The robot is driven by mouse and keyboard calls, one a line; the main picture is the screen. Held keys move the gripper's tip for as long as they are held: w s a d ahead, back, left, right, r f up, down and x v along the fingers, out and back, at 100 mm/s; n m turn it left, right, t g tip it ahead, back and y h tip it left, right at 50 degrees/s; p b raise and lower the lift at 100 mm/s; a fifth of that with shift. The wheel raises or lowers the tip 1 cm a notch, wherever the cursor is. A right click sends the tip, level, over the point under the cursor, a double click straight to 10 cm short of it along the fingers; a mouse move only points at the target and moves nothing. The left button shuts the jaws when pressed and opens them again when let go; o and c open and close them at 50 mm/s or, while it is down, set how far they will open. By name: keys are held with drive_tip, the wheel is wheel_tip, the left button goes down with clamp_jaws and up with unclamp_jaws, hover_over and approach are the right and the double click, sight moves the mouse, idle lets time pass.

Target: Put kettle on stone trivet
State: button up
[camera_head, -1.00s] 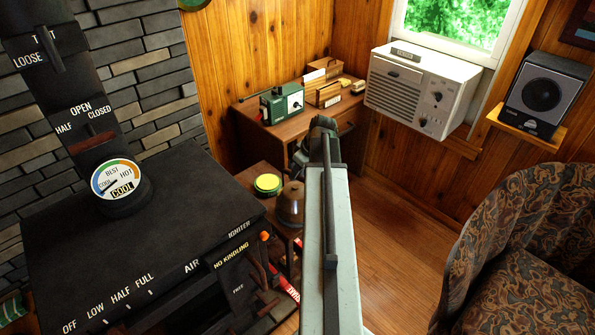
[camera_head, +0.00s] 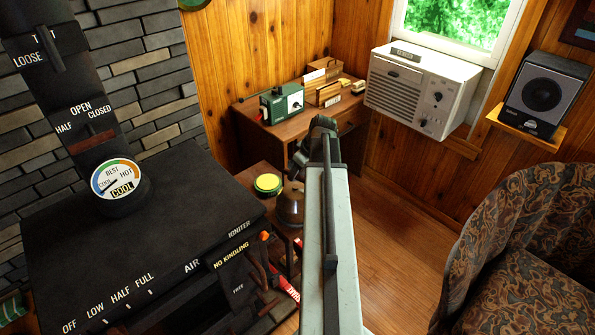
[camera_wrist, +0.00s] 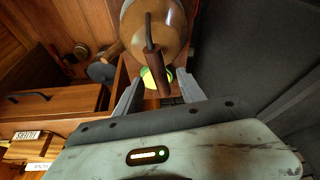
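The brown kettle (camera_head: 290,208) stands on a low wooden table beside the black stove, partly hidden by my arm. In the wrist view the kettle (camera_wrist: 158,25) fills the top middle, with its dark bail and brown grip in front. My gripper (camera_wrist: 160,80) is open; its two grey fingers sit on either side of the kettle's handle grip, with gaps visible. In the head view my arm hides most of the gripper. I cannot make out a stone trivet in either view.
A yellow-topped green tin (camera_head: 268,184) is beside the kettle. The black stove (camera_head: 140,235) with its flue pipe is at left. A wooden desk (camera_head: 310,125) with a green device is behind. A patterned armchair (camera_head: 530,260) is at right. Open floor (camera_head: 400,240) lies between.

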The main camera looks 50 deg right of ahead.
drive_tip(key=o, duration=0.5)
drive_tip(key=shift+o, duration=0.2)
drive_tip(key=shift+r, duration=0.1)
drive_tip(key=p+v, duration=0.6)
drive_tip(key=v, duration=0.1)
drive_tip(key=shift+p, duration=0.3)
drive_tip(key=shift+s, duration=0.1)
